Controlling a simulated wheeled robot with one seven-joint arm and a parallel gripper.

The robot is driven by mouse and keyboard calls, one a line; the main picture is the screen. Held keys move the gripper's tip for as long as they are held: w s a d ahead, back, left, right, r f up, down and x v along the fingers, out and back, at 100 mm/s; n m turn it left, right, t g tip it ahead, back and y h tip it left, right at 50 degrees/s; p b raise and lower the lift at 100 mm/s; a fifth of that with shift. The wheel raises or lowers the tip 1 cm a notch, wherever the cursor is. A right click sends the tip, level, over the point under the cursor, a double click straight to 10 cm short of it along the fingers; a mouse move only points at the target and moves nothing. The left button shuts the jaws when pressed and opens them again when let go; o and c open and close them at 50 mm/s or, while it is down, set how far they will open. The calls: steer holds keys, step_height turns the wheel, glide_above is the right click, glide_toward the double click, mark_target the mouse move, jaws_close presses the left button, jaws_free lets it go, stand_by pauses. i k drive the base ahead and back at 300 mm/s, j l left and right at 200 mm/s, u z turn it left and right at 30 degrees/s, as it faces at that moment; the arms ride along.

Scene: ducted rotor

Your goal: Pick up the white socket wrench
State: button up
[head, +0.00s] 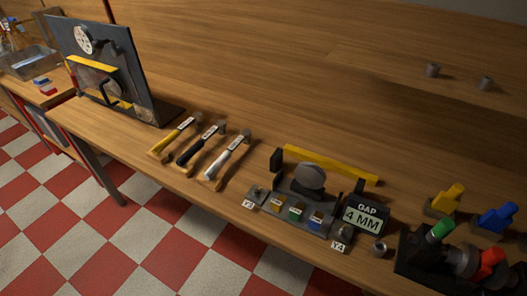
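The white socket wrench (223,161) lies on the wooden bench, near its front edge, in the head view. It has a white handle toward the front, a pale label and a grey metal head at the far end. It is the rightmost of three similar wrenches lying side by side at a slant. The black wrench (196,149) is just to its left, and the yellow wrench (172,138) is left of that. The label text is too small to read. My gripper is not in view.
A dark upright panel (138,65) stands left of the wrenches. Right of them is a fixture with a yellow bar (325,164) and a "GAP 4 MM" display (363,217). Green, red, yellow and blue parts stand at the far right. The bench behind the wrenches is clear.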

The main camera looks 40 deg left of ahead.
mark_target(246, 134)
steer(key=u, duration=1.9)
steer(key=z, duration=2.05)
steer(key=u, duration=2.05)
